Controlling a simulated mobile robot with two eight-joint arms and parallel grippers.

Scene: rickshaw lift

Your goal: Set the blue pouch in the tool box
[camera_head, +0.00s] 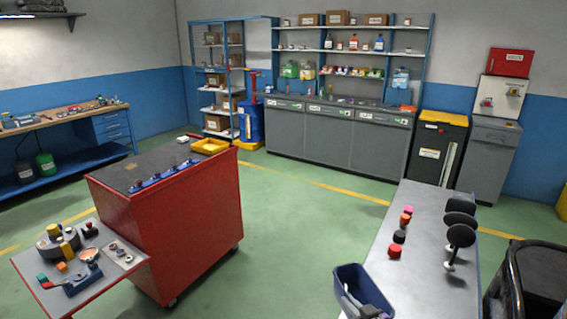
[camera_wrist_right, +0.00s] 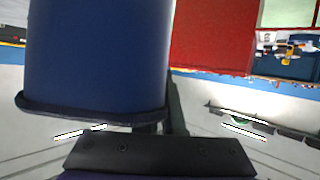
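The blue pouch (camera_head: 362,288) is a dark blue, open-topped holder at the bottom of the head view, by the front left corner of the grey table. My right gripper (camera_head: 369,311) is at its near edge, partly cut off by the frame, and appears shut on it. In the right wrist view the pouch (camera_wrist_right: 97,55) fills the upper left, very close; the fingertips are hidden. That view looks upside down. I cannot tell for sure which thing is the tool box; a red tool cabinet (camera_head: 195,220) stands at left. My left gripper is not in view.
The grey table (camera_head: 425,225) holds several red and black knobs (camera_head: 394,251) and black round-headed pieces (camera_head: 460,236). A side shelf (camera_head: 105,277) with small parts joins the red cabinet. Green floor (camera_head: 300,235) is clear between.

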